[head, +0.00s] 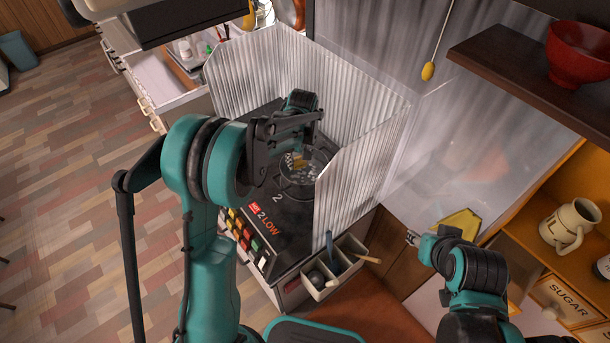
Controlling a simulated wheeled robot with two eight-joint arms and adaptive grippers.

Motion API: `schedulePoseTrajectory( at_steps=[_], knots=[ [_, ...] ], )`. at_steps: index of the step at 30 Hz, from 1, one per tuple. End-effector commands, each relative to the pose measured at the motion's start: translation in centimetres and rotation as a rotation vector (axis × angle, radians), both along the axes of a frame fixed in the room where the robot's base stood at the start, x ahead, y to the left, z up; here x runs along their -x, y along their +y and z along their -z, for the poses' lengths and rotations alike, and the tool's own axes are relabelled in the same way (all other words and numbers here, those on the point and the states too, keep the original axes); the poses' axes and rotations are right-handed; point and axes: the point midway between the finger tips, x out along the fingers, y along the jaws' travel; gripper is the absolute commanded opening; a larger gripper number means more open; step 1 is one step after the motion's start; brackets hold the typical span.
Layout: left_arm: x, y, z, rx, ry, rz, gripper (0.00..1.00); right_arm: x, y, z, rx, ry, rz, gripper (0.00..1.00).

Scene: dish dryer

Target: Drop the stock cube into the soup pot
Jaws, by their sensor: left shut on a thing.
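The soup pot (284,177) is a round, dark, see-through-looking vessel on the black stove top, inside the corrugated metal screen. My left gripper (307,136) reaches over the stove from the left and is above the pot. It is shut on a small yellow-brown piece (299,160), which looks like the stock cube. The piece shows against the pot's opening; its exact height over the pot is hard to tell. The fingers are partly hidden by the gripper's own dark links. My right gripper (412,238) is at the lower right, away from the stove, its fingers too small to read.
The corrugated screen (362,150) stands around the stove's back and right. A divided utensil box (335,268) sits at the stove's front right. A shelf with a red bowl (580,55) overhangs at upper right. A cream mug (570,225) stands in the right cabinet.

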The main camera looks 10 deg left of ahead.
Motion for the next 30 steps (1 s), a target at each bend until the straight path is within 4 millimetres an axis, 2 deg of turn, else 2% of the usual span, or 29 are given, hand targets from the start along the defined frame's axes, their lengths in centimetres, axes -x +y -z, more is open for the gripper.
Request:
schedulePoseTrajectory(
  at_steps=[4, 5, 6, 7, 15, 19, 23, 30],
  knots=[
    [0.0, 0.0, -0.1, 0.000, 0.000, 0.000, 0.19, 0.0, 0.0, -0.1, 0.000, 0.000, 0.000, 0.40],
    [0.0, 0.0, -0.1, 0.000, 0.000, 0.000, 0.46, 0.0, 0.0, -0.1, 0.000, 0.000, 0.000, 0.40],
    [0.0, 0.0, -0.1, 0.000, 0.000, 0.000, 0.57, 0.0, 0.0, -0.1, 0.000, 0.000, 0.000, 0.40],
    [0.0, 0.0, -0.1, 0.000, 0.000, 0.000, 0.63, 0.0, 0.0, -0.1, 0.000, 0.000, 0.000, 0.40],
    [0.0, 0.0, -0.1, 0.000, 0.000, 0.000, 0.63, 0.0, 0.0, -0.1, 0.000, 0.000, 0.000, 0.40],
    [0.1, -0.1, -0.9, 0.000, 0.000, 0.000, 0.63, 0.0, 0.0, -0.1, 0.000, 0.000, 0.000, 0.40],
    [0.3, -0.2, -3.0, 0.000, 0.000, 0.001, 0.63, 0.0, 0.0, -0.1, 0.000, 0.000, 0.000, 0.40],
    [0.8, -0.6, -8.2, 0.000, 0.000, 0.001, 0.63, 0.0, 0.0, -0.1, 0.000, 0.000, 0.000, 0.40]
  ],
)
